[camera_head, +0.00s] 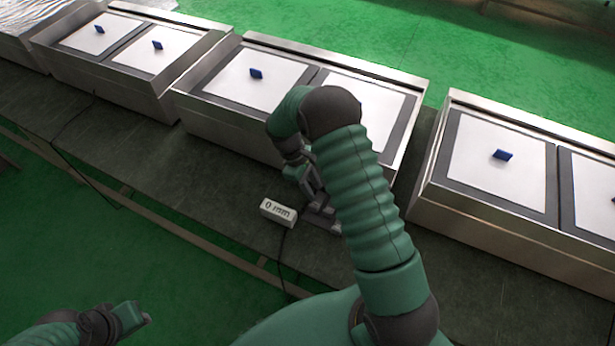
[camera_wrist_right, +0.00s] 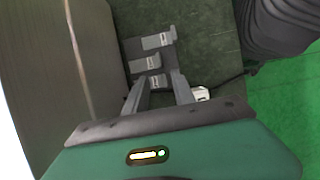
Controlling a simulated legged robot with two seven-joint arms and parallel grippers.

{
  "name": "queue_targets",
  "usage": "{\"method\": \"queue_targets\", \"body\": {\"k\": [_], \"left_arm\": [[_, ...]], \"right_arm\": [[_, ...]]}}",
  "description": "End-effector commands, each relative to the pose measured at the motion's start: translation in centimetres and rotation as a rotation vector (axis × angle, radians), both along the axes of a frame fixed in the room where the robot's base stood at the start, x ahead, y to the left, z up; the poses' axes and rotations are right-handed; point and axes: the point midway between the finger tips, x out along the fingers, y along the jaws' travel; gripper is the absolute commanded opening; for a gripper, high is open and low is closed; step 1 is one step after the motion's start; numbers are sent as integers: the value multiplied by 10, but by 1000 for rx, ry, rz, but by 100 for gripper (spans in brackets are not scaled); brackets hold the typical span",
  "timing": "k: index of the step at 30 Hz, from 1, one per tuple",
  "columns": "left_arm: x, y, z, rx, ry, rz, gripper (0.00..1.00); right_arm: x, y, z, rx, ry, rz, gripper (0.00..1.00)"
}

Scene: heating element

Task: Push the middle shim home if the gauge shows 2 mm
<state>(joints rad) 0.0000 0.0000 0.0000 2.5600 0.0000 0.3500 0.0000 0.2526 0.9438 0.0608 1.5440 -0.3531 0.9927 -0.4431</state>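The gauge (camera_head: 278,211) is a small white box on the dark bench and reads "0 mm". Its edge also shows in the right wrist view (camera_wrist_right: 200,93). My right gripper (camera_head: 308,182) is beside it, partly hidden by my arm. In the right wrist view its fingers (camera_wrist_right: 158,77) are apart. Ahead of them is a grey holder with labelled shims: a far one (camera_wrist_right: 158,41), a middle one (camera_wrist_right: 147,63) and a near one (camera_wrist_right: 156,80) seen between the fingers. Whether they touch is unclear. My left gripper (camera_head: 135,316) is at the bottom left, its fingers unclear.
Steel heating units with white plates and blue knobs line the back: left (camera_head: 115,75), middle (camera_head: 235,112) and right (camera_head: 470,215). The middle unit stands close to my right gripper. A cable (camera_head: 281,262) runs from the gauge. The dark bench left of the gauge is clear.

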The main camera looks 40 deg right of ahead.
Motion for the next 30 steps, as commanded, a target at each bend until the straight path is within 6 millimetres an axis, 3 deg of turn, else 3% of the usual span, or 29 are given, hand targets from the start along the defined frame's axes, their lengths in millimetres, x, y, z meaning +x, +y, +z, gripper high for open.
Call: {"method": "queue_targets", "body": {"k": [3,7,23,26,30], "left_arm": [[0,0,1,0,0,0,31],[0,0,2,0,0,0,31],[0,0,2,0,0,0,31],[0,0,5,0,0,0,31],[0,0,12,0,0,0,31]], "right_arm": [[11,5,26,0,-2,2,31],[17,8,42,-1,-2,1,31],[18,10,48,0,-2,0,31],[15,21,60,4,-41,-14,31],[-3,61,98,23,-197,-97,31]]}}
